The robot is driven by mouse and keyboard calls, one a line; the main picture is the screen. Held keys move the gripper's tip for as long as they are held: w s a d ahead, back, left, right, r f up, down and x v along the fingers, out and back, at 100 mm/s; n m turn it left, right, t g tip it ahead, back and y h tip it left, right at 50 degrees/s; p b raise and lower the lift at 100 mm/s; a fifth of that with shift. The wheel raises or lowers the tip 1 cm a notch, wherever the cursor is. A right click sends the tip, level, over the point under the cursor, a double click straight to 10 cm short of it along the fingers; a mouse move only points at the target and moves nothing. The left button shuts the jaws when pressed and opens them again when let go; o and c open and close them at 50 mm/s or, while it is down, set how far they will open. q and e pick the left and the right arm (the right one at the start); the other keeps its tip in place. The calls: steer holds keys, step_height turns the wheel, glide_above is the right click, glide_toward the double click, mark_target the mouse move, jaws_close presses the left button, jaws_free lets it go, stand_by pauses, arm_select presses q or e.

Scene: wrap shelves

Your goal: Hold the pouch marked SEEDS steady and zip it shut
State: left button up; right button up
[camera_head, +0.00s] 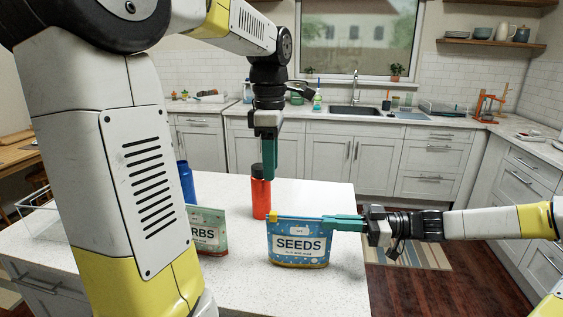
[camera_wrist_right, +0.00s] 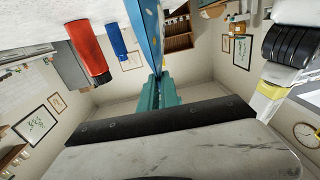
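The blue SEEDS pouch (camera_head: 298,254) stands upright near the counter's right edge, its label facing me. An orange-yellow slider (camera_head: 272,211) is at the left end of its top edge. My right gripper (camera_head: 342,223) comes from the right and is shut on the pouch's upper right corner; the right wrist view shows its teal fingers (camera_wrist_right: 158,92) closed on the blue pouch edge (camera_wrist_right: 148,35). My left gripper (camera_head: 270,176) points down above the slider, apart from it. Its fingers show edge-on, so their opening is hidden.
A red bottle (camera_head: 260,197) stands behind the pouch's left end and a blue bottle (camera_head: 187,183) further left. A green pouch ending in "RBS" (camera_head: 208,232) stands left, partly behind my left arm. The white counter (camera_head: 325,198) is bare behind the SEEDS pouch.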

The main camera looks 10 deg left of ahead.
steer(key=o, duration=0.5)
